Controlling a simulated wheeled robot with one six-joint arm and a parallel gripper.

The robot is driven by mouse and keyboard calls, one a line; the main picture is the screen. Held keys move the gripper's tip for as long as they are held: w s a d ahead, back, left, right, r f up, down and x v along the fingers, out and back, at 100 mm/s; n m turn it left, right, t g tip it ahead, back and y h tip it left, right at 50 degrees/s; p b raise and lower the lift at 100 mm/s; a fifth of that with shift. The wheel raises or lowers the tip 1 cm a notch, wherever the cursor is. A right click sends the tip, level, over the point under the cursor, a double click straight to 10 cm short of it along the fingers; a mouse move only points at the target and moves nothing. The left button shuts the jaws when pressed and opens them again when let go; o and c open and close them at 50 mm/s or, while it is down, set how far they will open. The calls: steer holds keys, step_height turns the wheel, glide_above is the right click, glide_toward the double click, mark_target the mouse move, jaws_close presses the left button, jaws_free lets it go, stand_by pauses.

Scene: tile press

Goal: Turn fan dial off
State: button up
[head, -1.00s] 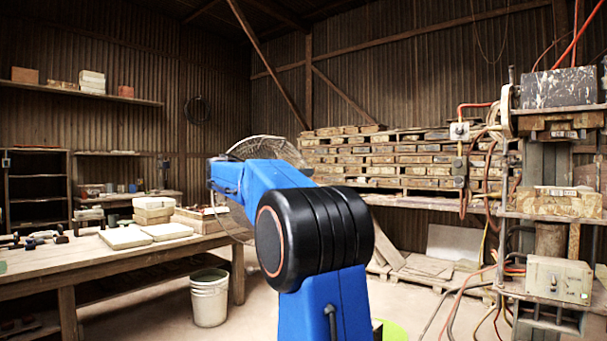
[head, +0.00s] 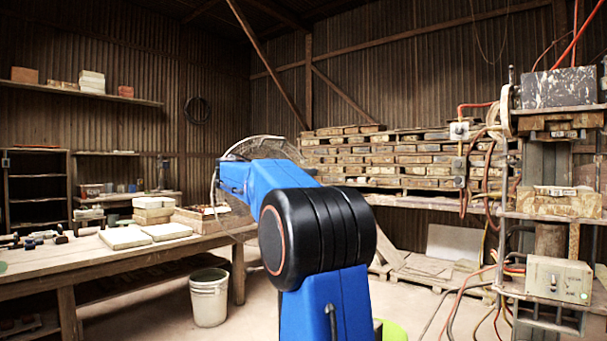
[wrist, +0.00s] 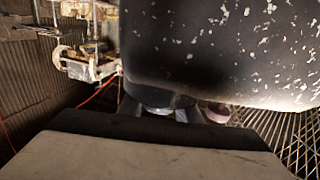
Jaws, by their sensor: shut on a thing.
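The fan shows in the head view as a round wire cage (head: 268,148), partly hidden behind my blue arm. In the wrist view a dark, white-flecked rounded housing (wrist: 225,45) fills the upper right, with part of the wire cage (wrist: 285,130) at lower right. My gripper (wrist: 165,108) is just under the housing's lower edge, shut on a small part there that I take to be the fan dial. The dial is mostly hidden, so its setting cannot be read. A small pinkish round part (wrist: 216,112) shows beside it. In the head view my gripper is hidden.
A wooden workbench (head: 110,258) with pale tiles (head: 124,238) stands at left. A white bucket (head: 209,297) is on the floor beside it. The press (head: 560,150) with hoses and a control box (head: 558,280) stands at right. Stacked pallets (head: 390,160) line the back.

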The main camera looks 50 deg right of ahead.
steer(key=shift+w+n+t, duration=0.1)
steer(key=shift+n+t, duration=0.2)
steer(key=shift+t, duration=0.2)
steer(key=n+t, duration=0.2)
steer(key=t, duration=0.1)
steer(key=w+n+t, duration=0.1)
steer(key=n+t, duration=0.1)
steer(key=t, duration=0.2)
steer(key=shift+w+n, duration=0.15)
steer(key=shift+n, duration=0.15)
steer(key=shift+w+a+n+t+y, duration=0.1)
steer(key=shift+w+n+t+y, duration=0.15)
steer(key=shift+n+t+y, duration=0.5)
steer(key=shift+w+a+n+t+y, duration=0.15)
steer(key=shift+n+t, duration=0.35)
steer(key=shift+t, duration=0.6)
steer(key=shift+w+n+t+y, duration=0.35)
steer(key=shift+n+t, duration=0.3)
steer(key=shift+t, duration=0.3)
steer(key=o, duration=1.1)
